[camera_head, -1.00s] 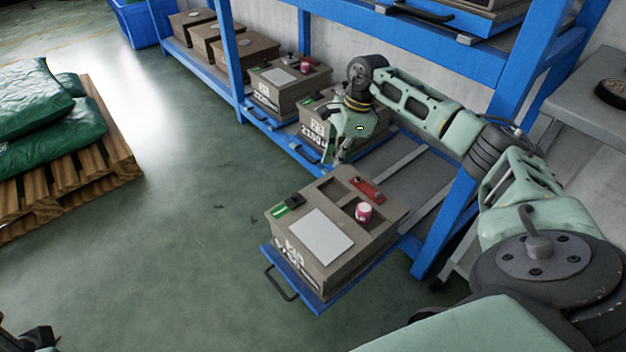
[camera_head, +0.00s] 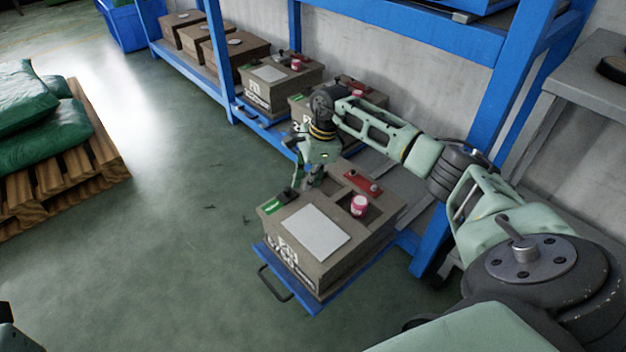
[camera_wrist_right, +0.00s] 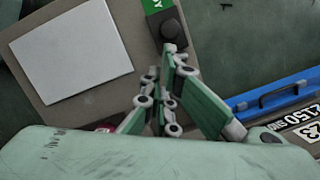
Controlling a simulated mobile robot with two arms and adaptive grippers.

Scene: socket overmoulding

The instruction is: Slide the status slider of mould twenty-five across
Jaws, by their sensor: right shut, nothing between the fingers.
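A grey-brown mould (camera_head: 345,240) stands on a pulled-out blue tray; the number on its front is not clearly readable. Its status slider is a black knob (camera_head: 287,194) beside a green strip (camera_head: 271,207), at the top's left corner. My right gripper (camera_head: 308,184) is shut and empty, pointing down just right of the knob. In the right wrist view, the fingertips (camera_wrist_right: 171,52) are close to the black knob (camera_wrist_right: 172,28); I cannot tell whether they touch. A small part of my left arm shows at the lower left corner; its jaws cannot be made out.
The mould's top carries a pale plate (camera_head: 315,232), a pink-red cap (camera_head: 359,205) and a red block (camera_head: 362,182). The blue tray (camera_head: 318,306) has a black handle (camera_head: 270,288). More moulds line the blue rack behind. Open floor (camera_head: 180,270) lies to the left.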

